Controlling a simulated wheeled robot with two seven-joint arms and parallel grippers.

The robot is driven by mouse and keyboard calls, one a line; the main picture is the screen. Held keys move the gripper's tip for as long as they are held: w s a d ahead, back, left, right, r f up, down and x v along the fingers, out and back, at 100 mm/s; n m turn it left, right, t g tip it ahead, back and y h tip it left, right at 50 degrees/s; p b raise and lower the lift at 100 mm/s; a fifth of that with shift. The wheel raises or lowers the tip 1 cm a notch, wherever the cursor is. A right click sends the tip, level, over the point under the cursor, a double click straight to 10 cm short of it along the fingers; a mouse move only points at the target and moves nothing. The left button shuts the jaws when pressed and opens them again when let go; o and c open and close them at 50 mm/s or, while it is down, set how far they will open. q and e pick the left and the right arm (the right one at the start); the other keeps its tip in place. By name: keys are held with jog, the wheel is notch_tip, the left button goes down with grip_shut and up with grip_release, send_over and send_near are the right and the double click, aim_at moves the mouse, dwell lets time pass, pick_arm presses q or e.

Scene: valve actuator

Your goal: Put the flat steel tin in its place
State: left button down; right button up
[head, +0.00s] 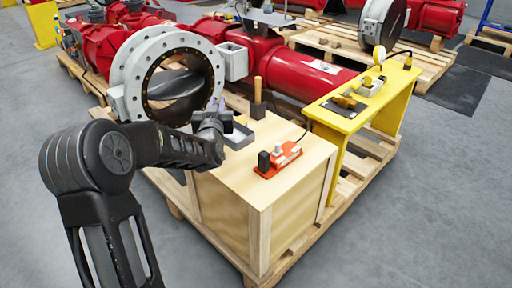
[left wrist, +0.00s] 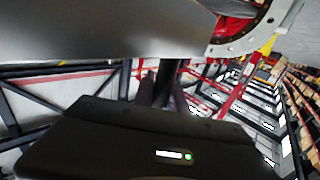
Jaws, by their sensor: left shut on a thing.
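My left gripper (head: 213,112) is above the back left of the wooden crate, in front of the big valve ring. In the left wrist view, its fingers (left wrist: 164,88) are shut on a narrow dark thing (left wrist: 166,72). A large smooth grey surface (left wrist: 100,30) fills the top left, right by the fingertips; I cannot tell whether it is the flat steel tin. The head view shows no clear tin. My right gripper is out of view.
The wooden crate (head: 225,190) carries a red tool block (head: 278,161) and a dark block (head: 258,109) with an upright wooden handle. The valve ring (head: 130,88) stands behind the gripper. A yellow bench (head: 345,122) with small parts stands to the right. The crate's front top is mostly clear.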

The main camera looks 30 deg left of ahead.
pick_arm(q)
notch_tip(320, 180, down, 6)
jog(key=b, duration=0.2)
jog(key=shift+f, duration=0.2)
jog(key=shift+f+b, duration=0.6)
jog(key=shift+f, duration=1.2)
jog(key=shift+f, duration=0.1)
jog(key=c, duration=1.8)
grip_release()
jog(key=shift+f, duration=0.1)
jog(key=o, duration=0.5)
jog(key=shift+c, duration=0.2)
